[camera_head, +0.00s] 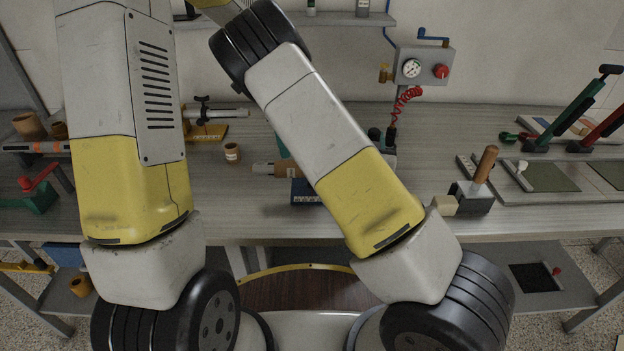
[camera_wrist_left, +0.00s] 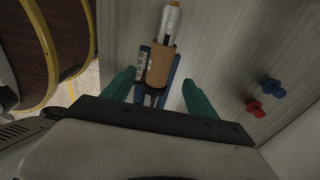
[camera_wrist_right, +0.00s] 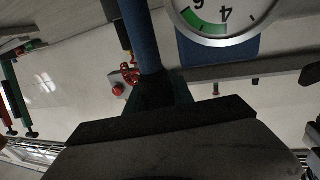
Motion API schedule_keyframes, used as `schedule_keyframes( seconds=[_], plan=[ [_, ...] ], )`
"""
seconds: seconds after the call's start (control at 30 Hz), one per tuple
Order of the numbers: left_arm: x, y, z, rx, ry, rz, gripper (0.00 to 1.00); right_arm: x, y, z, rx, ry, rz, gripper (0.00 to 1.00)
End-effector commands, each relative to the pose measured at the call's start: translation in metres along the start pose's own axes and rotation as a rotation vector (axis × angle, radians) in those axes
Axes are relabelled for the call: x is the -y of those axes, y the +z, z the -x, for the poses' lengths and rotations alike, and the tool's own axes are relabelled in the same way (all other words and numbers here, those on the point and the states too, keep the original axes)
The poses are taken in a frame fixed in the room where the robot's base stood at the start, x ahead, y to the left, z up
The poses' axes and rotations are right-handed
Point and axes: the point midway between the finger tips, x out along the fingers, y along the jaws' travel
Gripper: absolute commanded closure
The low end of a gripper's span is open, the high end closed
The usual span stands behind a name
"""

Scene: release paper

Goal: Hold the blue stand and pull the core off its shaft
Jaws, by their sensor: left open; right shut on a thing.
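The brown cardboard core (camera_head: 288,169) sits on a light shaft (camera_head: 262,169) over the blue stand (camera_head: 304,192), partly covered by my right arm in the head view. In the left wrist view the core (camera_wrist_left: 160,66) lies between the spread green fingers of my left gripper (camera_wrist_left: 160,92), which is open and empty. Blue stand parts (camera_wrist_left: 173,78) show on both sides of the core. In the right wrist view my right gripper (camera_wrist_right: 162,92) is shut on a blue bar (camera_wrist_right: 143,38); I cannot tell what the bar belongs to.
A large dial (camera_wrist_right: 222,14) is close to the right gripper. A wall box with a gauge (camera_head: 424,68) and a red coil (camera_head: 404,100) are behind the bench. A wooden-handled block (camera_head: 473,196) stands right of my forearm. Blue and red knobs (camera_wrist_left: 272,88) lie right of the stand.

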Motion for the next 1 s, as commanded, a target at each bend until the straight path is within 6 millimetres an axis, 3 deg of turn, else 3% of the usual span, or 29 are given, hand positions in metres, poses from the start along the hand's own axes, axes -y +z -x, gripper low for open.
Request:
schedule_keyframes(
  seconds=[0.2, 0.5, 0.97, 1.0],
  plan=[
    [-0.001, -0.001, -0.034, 0.001, 0.004, -0.001, 0.33, 0.0, 0.0, 0.0, 0.001, 0.0, 0.0, 1.0],
    [-0.001, 0.0, -0.07, 0.0, 0.002, 0.0, 0.33, 0.0, 0.0, 0.0, 0.001, 0.001, 0.0, 1.0],
    [0.0, 0.0, -0.079, 0.0, -0.001, 0.001, 0.33, 0.0, 0.0, 0.0, 0.001, 0.001, 0.0, 1.0],
    [0.0, 0.0, -0.079, 0.0, -0.001, 0.001, 0.37, 0.0, 0.0, 0.0, 0.001, 0.001, 0.0, 1.0]
  ],
)
